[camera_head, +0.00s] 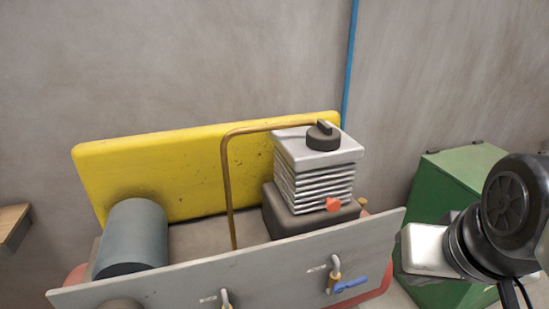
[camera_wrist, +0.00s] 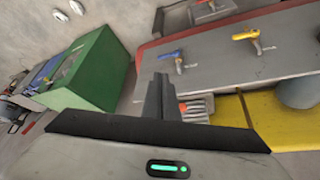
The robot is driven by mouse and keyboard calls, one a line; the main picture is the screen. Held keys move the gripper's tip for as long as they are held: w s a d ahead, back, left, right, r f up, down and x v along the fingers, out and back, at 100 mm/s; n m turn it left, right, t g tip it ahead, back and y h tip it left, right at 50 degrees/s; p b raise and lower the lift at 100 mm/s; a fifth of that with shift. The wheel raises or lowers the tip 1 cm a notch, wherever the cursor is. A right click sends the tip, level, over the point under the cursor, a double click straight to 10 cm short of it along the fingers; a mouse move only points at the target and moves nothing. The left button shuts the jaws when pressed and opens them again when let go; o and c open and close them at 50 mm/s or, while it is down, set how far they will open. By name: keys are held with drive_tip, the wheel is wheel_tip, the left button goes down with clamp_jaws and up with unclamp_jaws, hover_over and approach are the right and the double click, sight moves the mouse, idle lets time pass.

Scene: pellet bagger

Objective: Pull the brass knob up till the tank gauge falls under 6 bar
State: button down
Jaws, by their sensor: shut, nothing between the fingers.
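A small brass-coloured piece (camera_head: 363,203), perhaps the brass knob, shows at the right end of the compressor's dark base in the head view, partly hidden by the grey panel. I cannot make it out in the wrist view. No tank gauge face can be read in either view. My gripper (camera_wrist: 160,95) is shut and empty in the wrist view, its fingers in front of the grey panel and the finned pump. In the head view only my wrist and hand show, right of the panel and apart from the brass piece; the fingertips are not visible.
The grey panel (camera_head: 180,282) carries a blue-handled valve (camera_head: 350,285) and a yellow-handled valve (camera_wrist: 248,36). Behind it stand the finned pump (camera_head: 316,175), a copper pipe (camera_head: 227,180), a grey motor (camera_head: 133,238) and a yellow guard (camera_head: 160,165). A green cabinet (camera_head: 455,170) stands close at right.

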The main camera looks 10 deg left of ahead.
idle(0.7)
drive_tip(key=c, duration=1.9)
unclamp_jaws()
drive_tip(key=shift+o, duration=0.7)
